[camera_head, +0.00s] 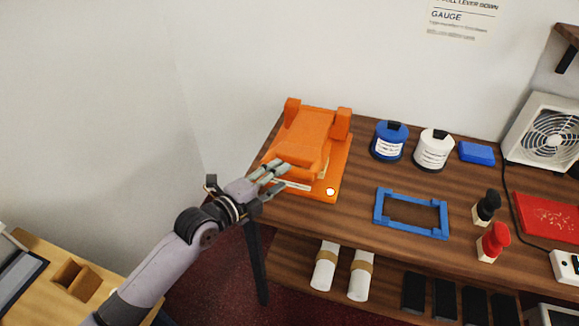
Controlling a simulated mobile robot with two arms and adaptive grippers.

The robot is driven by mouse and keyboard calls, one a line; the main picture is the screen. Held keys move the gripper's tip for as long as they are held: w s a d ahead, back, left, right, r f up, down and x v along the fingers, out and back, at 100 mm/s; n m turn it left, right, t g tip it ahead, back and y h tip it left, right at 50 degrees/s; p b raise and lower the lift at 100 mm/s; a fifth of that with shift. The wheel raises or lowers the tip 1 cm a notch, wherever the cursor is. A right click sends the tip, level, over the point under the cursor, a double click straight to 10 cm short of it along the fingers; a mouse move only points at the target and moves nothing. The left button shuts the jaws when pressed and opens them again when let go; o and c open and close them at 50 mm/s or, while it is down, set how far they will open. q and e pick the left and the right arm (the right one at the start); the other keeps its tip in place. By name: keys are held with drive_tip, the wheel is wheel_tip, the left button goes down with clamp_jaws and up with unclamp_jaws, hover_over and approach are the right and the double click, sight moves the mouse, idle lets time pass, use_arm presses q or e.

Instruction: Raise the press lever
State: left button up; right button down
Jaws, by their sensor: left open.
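The orange press (341,158) stands at the left end of the wooden counter against the wall. Its wide orange lever (308,135) slopes down from the two rear posts toward the front of the base. My left gripper (277,179) is open at the front left corner of the press, its fingers over the lever's front edge. I cannot tell whether the fingers touch the lever. A round white button or light (330,191) shows on the base's front right. My right gripper is not in view.
On the counter (351,228) are a blue tub (389,146), a white tub (433,153), a blue block (477,152), a blue frame (378,207), black and red stamps, a red tray and a fan (548,133). White rolls (325,270) lie on the shelf below.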

use_arm(q)
drive_tip(key=x, duration=0.5)
drive_tip(key=shift+c, duration=0.2)
clamp_jaws()
idle(0.3)
idle(0.4)
